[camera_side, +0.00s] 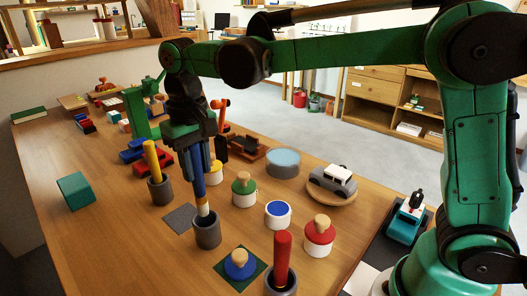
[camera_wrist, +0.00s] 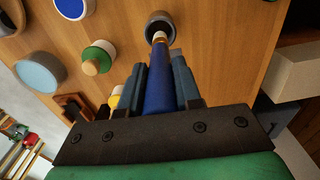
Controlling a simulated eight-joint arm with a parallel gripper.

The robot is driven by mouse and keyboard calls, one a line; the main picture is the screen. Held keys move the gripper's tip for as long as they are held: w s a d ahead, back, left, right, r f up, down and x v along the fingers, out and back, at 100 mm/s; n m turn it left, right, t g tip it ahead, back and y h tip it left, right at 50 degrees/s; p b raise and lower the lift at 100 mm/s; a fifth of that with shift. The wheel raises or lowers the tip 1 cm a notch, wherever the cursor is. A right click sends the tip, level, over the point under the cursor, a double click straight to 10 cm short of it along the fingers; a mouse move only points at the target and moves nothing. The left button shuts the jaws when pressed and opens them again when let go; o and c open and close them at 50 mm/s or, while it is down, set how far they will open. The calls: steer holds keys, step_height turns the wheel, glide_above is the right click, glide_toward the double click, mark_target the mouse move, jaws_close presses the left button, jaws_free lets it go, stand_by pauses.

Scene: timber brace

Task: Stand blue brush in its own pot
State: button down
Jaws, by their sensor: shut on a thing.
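The blue brush (camera_side: 198,184) is held upright, its pale banded end pointing down. My gripper (camera_side: 197,166) is shut on its blue shaft, one finger on each side. In the wrist view the blue brush (camera_wrist: 158,88) runs between the fingers toward a dark grey pot (camera_wrist: 151,24). In the side view this grey pot (camera_side: 207,235) stands upright on the table, directly under the brush. The brush's lower end is at the pot's mouth; I cannot tell how far inside it is. The fingers are above the rim.
A yellow brush (camera_side: 151,157) stands in a pot (camera_side: 160,191) to the left, and a red brush (camera_side: 282,255) in another at the front. Knobbed jars (camera_side: 244,194) and a blue-topped jar (camera_side: 278,215) stand to the right. A dark square (camera_side: 180,218) lies left of the grey pot.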

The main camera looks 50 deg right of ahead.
mark_target(203, 203)
steer(key=shift+f, duration=3.15)
steer(key=shift+f, duration=0.15)
steer(key=c, duration=0.6)
jaws_free()
